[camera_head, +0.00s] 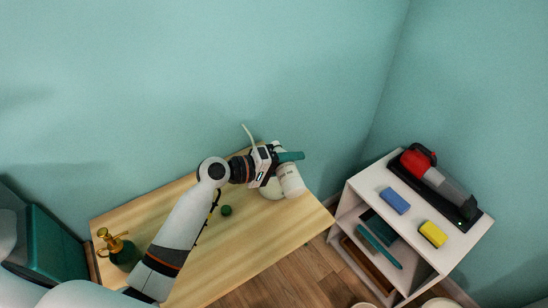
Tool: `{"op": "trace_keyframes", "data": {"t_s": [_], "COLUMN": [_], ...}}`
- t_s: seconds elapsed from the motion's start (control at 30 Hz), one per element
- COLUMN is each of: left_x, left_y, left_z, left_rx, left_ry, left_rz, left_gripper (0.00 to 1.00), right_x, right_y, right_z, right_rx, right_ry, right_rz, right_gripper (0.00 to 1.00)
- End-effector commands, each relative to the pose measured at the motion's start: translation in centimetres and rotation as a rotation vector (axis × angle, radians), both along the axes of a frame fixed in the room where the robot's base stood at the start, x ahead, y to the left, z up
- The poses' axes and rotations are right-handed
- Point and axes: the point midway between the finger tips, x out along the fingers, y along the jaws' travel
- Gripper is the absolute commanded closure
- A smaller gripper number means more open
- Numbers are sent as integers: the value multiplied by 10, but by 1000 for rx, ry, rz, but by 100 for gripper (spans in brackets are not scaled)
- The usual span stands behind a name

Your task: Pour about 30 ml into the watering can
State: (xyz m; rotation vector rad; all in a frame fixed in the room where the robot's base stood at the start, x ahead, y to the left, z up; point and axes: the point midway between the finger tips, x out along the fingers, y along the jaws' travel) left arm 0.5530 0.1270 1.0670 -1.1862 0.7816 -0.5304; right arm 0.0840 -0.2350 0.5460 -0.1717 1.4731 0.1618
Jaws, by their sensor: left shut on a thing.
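My left gripper (284,158) reaches over the wooden table's far right part and is shut on a white bottle (291,181) with faint print on its side. The bottle's top is partly hidden by the gripper. A pale, rounded body, partly hidden behind the bottle and gripper, and a thin cream spout (248,136) rising behind the wrist look like the watering can. I cannot tell whether the bottle touches the can or whether liquid flows. My right gripper is not in view.
A small green cap-like thing (226,210) lies on the wooden table (245,238). A green spray bottle with a gold top (119,248) stands at its left. A white shelf (381,180) at right holds a red handheld vacuum (417,160), a blue block (395,201) and a yellow block (433,234).

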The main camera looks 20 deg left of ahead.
Motion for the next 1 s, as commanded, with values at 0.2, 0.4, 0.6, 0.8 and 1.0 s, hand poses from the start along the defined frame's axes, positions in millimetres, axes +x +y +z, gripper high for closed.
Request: {"op": "trace_keyframes", "data": {"t_s": [0.2,0.4,0.6,0.8,1.0], "left_x": [-3,-6,-8,-9,-9], "left_y": [-2,-5,-7,-8,-9], "left_z": [1,0,0,0,0], "left_rx": [-5,-7,-10,-13,-16], "left_ry": [3,6,11,15,19], "left_rz": [0,0,0,0,-1], "left_gripper": [83,83,83,83,83], "right_x": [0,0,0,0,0], "right_y": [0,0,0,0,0], "right_z": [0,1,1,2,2], "right_rx": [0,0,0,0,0], "right_ry": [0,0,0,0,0], "right_rz": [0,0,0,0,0], "right_gripper": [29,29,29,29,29]}}
